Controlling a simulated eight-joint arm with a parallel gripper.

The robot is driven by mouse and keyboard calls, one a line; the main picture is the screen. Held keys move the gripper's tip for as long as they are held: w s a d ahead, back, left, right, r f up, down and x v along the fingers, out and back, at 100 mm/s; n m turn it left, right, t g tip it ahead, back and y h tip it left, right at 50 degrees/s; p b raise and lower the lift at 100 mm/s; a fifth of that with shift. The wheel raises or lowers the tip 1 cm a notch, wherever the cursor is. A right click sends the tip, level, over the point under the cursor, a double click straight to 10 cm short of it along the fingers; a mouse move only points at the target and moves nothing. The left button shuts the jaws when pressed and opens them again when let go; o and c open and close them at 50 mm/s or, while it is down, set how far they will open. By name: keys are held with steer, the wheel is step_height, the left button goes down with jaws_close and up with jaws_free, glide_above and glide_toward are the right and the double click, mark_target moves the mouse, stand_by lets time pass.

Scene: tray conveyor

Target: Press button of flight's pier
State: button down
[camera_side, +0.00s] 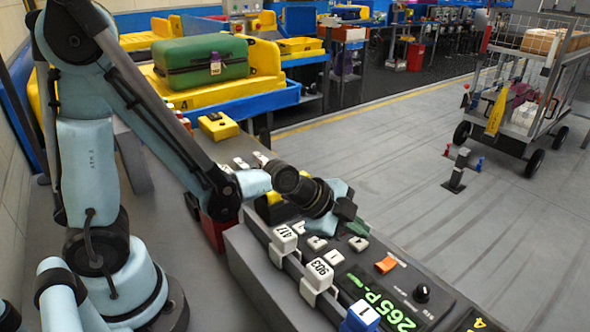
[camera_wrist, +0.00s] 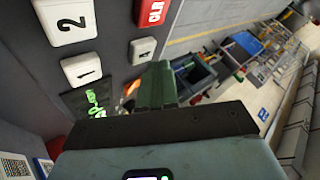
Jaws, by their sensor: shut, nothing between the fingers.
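My gripper (camera_side: 356,226) is above the black button panel (camera_side: 440,292), its green fingertips shut and empty. In the wrist view the shut green fingers (camera_wrist: 158,84) point toward the panel's keys. That view shows a white key marked 2 (camera_wrist: 68,20), a white key marked 1 (camera_wrist: 82,69), a red CLR key (camera_wrist: 151,12) and another white key (camera_wrist: 142,50). A lit green display (camera_side: 378,304) reads about "265P-", partly cut off from reading. An orange key (camera_side: 386,264) sits beyond it. I cannot tell whether the fingertips touch a key; the arm hides several keys.
White blocks marked 417 (camera_side: 284,239) and 903 (camera_side: 319,274) and a blue-and-white block (camera_side: 361,316) stand along the panel's near edge. A black knob (camera_side: 421,293) sticks up at right. A green suitcase (camera_side: 201,61) lies on a yellow tray behind.

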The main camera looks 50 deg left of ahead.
mark_target(354, 243)
steer(key=shift+f, duration=0.25)
steer(key=shift+f, duration=0.45)
stand_by(0.7)
steer(key=shift+r, duration=0.9)
steer(key=shift+r, duration=2.5)
